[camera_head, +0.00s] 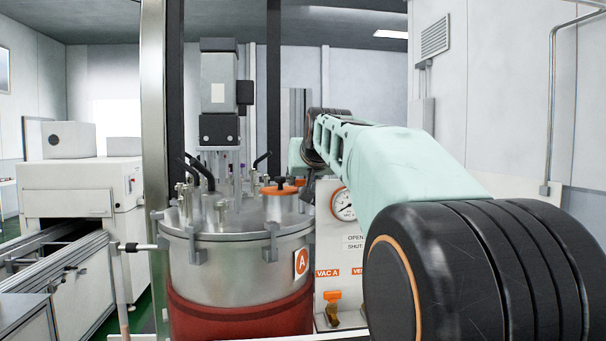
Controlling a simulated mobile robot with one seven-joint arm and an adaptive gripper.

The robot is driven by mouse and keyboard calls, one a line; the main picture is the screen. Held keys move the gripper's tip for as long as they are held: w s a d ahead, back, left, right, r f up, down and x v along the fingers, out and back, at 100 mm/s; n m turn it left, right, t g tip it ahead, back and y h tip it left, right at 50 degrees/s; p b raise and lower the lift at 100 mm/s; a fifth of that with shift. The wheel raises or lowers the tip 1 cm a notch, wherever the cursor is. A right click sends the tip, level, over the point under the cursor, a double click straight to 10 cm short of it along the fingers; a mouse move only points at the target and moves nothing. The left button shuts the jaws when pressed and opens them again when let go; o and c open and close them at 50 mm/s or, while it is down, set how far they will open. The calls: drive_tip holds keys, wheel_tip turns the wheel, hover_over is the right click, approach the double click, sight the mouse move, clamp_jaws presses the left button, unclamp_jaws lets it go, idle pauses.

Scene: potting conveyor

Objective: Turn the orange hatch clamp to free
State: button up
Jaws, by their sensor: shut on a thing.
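The orange hatch clamp (279,190) sits on the lid of the steel vessel (235,252), right of the lid's middle, with a small dark knob at it. My arm reaches in from the right, and my gripper (307,186) hangs below the wrist at the clamp's right end. The gripper is small and dark here, and its fingertips are partly hidden. It is shut on the clamp's right end, as far as the view shows. The clamp's exact angle is hard to read.
A grey motor column (219,95) rises above the lid, with black hoses and fittings around it. Right of the vessel is a panel with a gauge (343,204) and an orange valve handle (332,296). A conveyor (50,265) runs at the left.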

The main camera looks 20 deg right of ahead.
drive_tip(key=shift+a+f+m+h, duration=0.25)
drive_tip(key=shift+f+m+h, duration=0.05)
drive_tip(key=shift+m+h, duration=0.45)
drive_tip(key=shift+w+a+f+m+g+h+b, duration=0.15)
drive_tip(key=shift+m+g+h+b, duration=0.35)
drive_tip(key=shift+m+h+b, duration=0.3)
drive_tip(key=shift+m+g+h+b, duration=0.3)
drive_tip(key=shift+m+g+h, duration=0.2)
drive_tip(key=shift+m+h, duration=0.4)
drive_tip(key=shift+w+a+r+m+g+h+p, duration=0.1)
drive_tip(key=shift+r+m+g+h+p, duration=0.1)
drive_tip(key=shift+m+g+h+p, duration=0.35)
drive_tip(key=shift+w+a+r+m+g+h+p, duration=0.1)
drive_tip(key=shift+r+m+g+h+p, duration=0.2)
drive_tip(key=shift+m+h, duration=0.25)
drive_tip(key=shift+m+g+h+p, duration=0.65)
drive_tip(key=shift+m+g+p, duration=0.1)
drive_tip(key=shift+p, duration=0.1)
drive_tip(key=shift+f+p, duration=0.15)
drive_tip(key=shift+p, duration=0.15)
drive_tip(key=shift+d+m+g, duration=0.1)
drive_tip(key=shift+m+g, duration=0.2)
drive_tip(key=shift+g, duration=0.1)
